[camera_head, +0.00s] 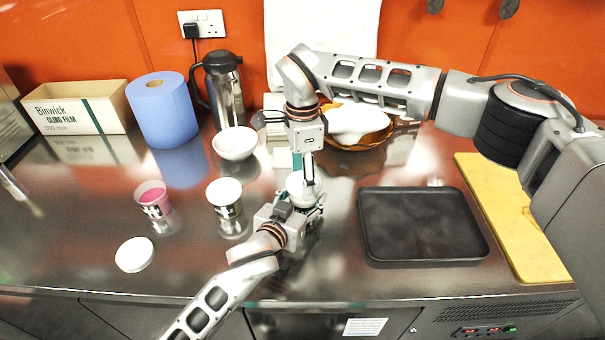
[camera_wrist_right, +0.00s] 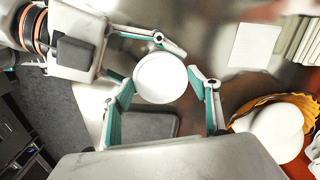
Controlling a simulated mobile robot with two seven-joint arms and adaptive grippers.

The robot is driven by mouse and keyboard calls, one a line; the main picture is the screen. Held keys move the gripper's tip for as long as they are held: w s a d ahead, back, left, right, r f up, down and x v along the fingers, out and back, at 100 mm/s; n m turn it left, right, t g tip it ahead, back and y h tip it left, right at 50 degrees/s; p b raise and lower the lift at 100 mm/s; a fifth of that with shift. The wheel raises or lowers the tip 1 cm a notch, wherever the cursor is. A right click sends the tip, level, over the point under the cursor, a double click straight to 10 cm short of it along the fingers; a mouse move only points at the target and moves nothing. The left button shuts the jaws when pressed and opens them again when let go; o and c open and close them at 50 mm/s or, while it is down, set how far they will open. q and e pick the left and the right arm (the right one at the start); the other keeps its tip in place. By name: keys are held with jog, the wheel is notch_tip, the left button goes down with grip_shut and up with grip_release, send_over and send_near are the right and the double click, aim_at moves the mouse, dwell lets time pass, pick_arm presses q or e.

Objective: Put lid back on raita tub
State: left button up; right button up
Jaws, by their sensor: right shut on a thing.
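My right gripper (camera_head: 305,180) is shut on a white, round, lid-like piece (camera_wrist_right: 160,78), which shows between its teal-padded fingers in the right wrist view. My left gripper (camera_head: 288,212) comes up from the lower left and is close against the same piece; its finger closure is unclear. To the left stands a tub with a white top (camera_head: 224,191); I cannot tell whether that is a lid or its contents. Further left is an open tub with pink contents (camera_head: 151,195). A white round lid (camera_head: 134,254) lies flat on the counter in front of it.
A black tray (camera_head: 425,253) and a yellow board (camera_head: 535,262) are on the right. Behind are a white bowl (camera_head: 236,143), a steel flask (camera_head: 226,95), a blue roll (camera_head: 162,115), a cling film box (camera_head: 75,108) and an orange basket (camera_head: 375,139). The front-left counter is mostly clear.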

jog(key=shift+f, duration=0.1)
jog(key=shift+f, duration=0.8)
jog(key=shift+f, duration=0.7)
jog(key=shift+s+f, duration=0.1)
jog(key=shift+c, duration=0.7)
jog(key=shift+r+t, duration=0.35)
jog(key=shift+t, duration=0.15)
jog(key=shift+a, duration=0.1)
